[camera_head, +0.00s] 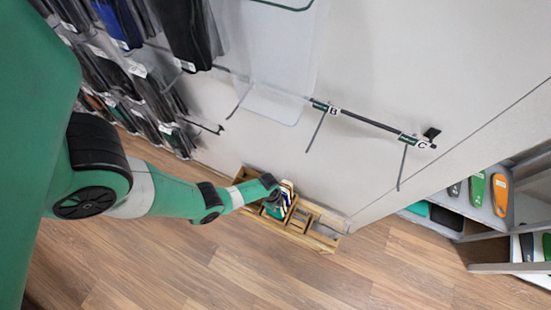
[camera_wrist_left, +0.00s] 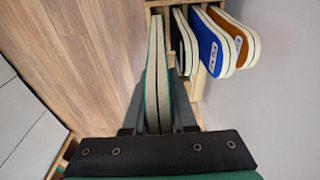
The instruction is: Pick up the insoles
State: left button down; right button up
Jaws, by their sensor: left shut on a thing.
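My left gripper (camera_head: 275,199) reaches down to the wooden box (camera_head: 325,240) on the floor by the wall. In the left wrist view, its two dark fingers (camera_wrist_left: 158,88) are shut on a green-edged insole (camera_wrist_left: 153,65), held on edge between them. To the right of it stand a black insole with a pale edge (camera_wrist_left: 185,42), a blue insole (camera_wrist_left: 213,48) and an orange insole (camera_wrist_left: 238,38), close together in the box. In the head view the insoles are small and partly hidden by the gripper. My right gripper is not in view.
A wall rack with hooks labelled B (camera_head: 333,111) and C (camera_head: 421,144) is above the box. Packed items (camera_head: 187,35) hang at the upper left. A shelf unit (camera_head: 480,215) with insoles stands at the right. The wooden floor (camera_head: 200,270) in front is clear.

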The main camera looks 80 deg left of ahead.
pick_arm(q)
notch_tip(320, 180, up, 9)
jog(key=p, duration=0.7)
jog(key=shift+r+p, duration=0.2)
jog(key=shift+p, duration=0.2)
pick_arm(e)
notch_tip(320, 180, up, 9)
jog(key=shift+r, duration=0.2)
pick_arm(q)
jog(key=shift+f, duration=0.1)
